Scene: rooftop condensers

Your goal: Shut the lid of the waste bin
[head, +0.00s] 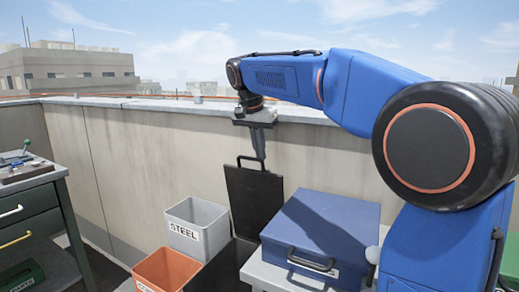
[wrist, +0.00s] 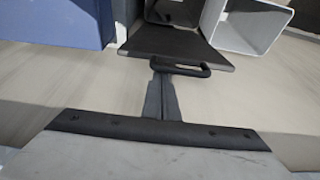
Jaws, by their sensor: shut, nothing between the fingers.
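The waste bin (head: 222,268) is black and stands open between the orange bin and the blue case. Its black lid (head: 256,200) stands nearly upright against the wall side, with a loop handle (head: 247,159) on its top edge. The lid (wrist: 178,46) and handle (wrist: 180,70) also show in the wrist view. My gripper (head: 262,156) points down, shut and empty, with its tips right by the lid's top edge, beside the handle. In the wrist view my gripper's tips (wrist: 163,78) meet the handle's outline; I cannot tell whether they touch it.
A grey bin labelled STEEL (head: 197,229) and an orange bin (head: 168,270) stand left of the waste bin. A blue case (head: 325,225) with a black handle lies to the right. A workbench (head: 35,215) is at far left. The parapet wall (head: 130,150) runs behind.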

